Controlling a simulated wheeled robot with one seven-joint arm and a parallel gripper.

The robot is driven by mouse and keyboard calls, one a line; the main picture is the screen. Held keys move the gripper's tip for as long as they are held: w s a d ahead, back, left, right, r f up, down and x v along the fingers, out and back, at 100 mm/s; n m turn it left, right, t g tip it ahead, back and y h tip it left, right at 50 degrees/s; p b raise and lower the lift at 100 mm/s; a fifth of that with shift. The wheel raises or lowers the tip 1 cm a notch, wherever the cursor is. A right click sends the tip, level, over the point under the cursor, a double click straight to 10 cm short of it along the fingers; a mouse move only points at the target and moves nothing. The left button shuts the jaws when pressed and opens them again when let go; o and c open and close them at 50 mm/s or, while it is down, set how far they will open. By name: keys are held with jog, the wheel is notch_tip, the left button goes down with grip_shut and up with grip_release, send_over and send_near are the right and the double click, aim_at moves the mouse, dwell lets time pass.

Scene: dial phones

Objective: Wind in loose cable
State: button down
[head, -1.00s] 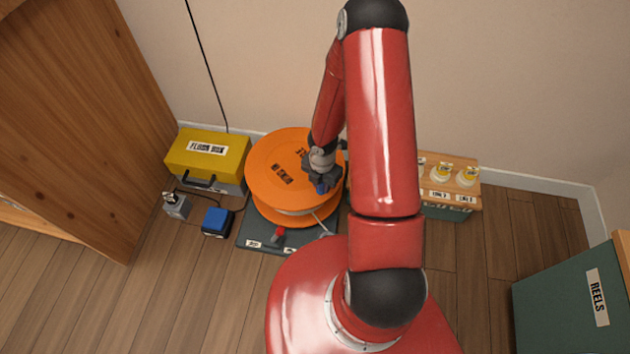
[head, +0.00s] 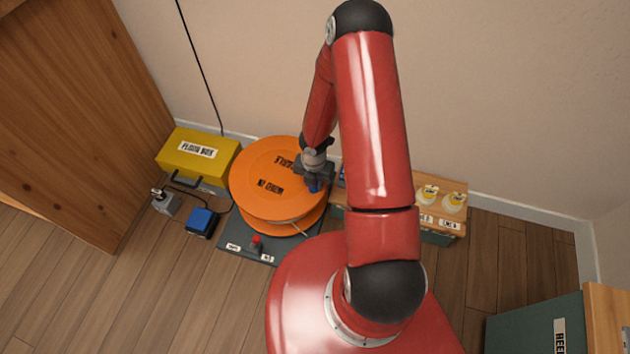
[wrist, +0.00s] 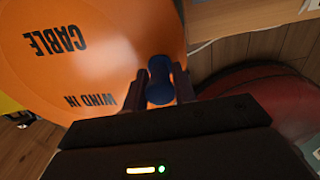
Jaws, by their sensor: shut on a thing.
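An orange cable reel (head: 270,180) lies flat on a dark base plate (head: 233,236) on the floor by the wall. In the wrist view its orange top (wrist: 90,50) reads "CABLE" and "WIND IN". A blue knob (head: 314,186) stands near the right rim of the reel. My gripper (head: 314,179) is over that rim and shut on the knob. In the wrist view my gripper (wrist: 160,90) has one finger on each side of the blue knob (wrist: 159,78). A pale stretch of cable (head: 300,229) shows at the reel's lower right edge.
A red button (head: 256,241) sits at the base plate's front. A yellow box (head: 198,155), a small grey device (head: 165,203) and a blue block (head: 202,221) stand left. A wooden-topped unit (head: 455,188) with yellow-topped items stands right. A green crate (head: 535,325) is at lower right.

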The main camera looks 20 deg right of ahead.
jog(key=shift+d, duration=0.1)
jog(key=c, duration=1.3)
grip_release()
jog(key=shift+r+p, duration=1.15)
jog(key=shift+r, duration=2.8)
